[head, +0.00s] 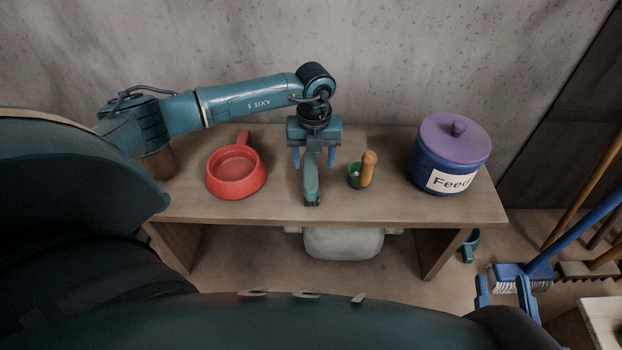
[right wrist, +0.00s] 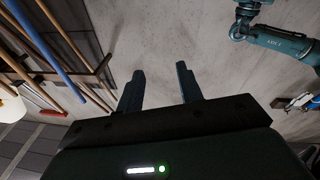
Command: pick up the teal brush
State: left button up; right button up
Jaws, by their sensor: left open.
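The teal brush (head: 311,182) lies on the wooden bench, its length pointing toward me and its dark end near the front edge. My left gripper (head: 313,158) points down over the brush's far end. Its blue fingers are open, one on each side of the brush, with gaps showing; its exact height above the bench is hard to tell. My right gripper (head: 504,291) is low at the right of the head view, away from the bench. In the right wrist view its two fingers (right wrist: 158,88) are apart with nothing between them.
On the bench (head: 390,211), a red pan (head: 236,188) stands left of the brush. A green cup with a wooden-handled tool (head: 369,168) stands close on its right. A blue feed jar (head: 428,160) with a purple lid is further right. Brooms (head: 575,235) lean at far right.

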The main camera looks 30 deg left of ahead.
aim_at(311, 169)
pick_arm(q)
jog(key=f, duration=0.1)
jog(key=f+b, duration=0.1)
jog(key=f, duration=0.1)
jog(key=a+f+b, duration=0.1)
jog(key=f, duration=0.1)
jog(key=shift+f, duration=0.2)
jog(key=shift+r, duration=0.1)
jog(key=shift+c, duration=0.6)
jog(key=shift+w+d, duration=0.1)
jog(key=c, duration=1)
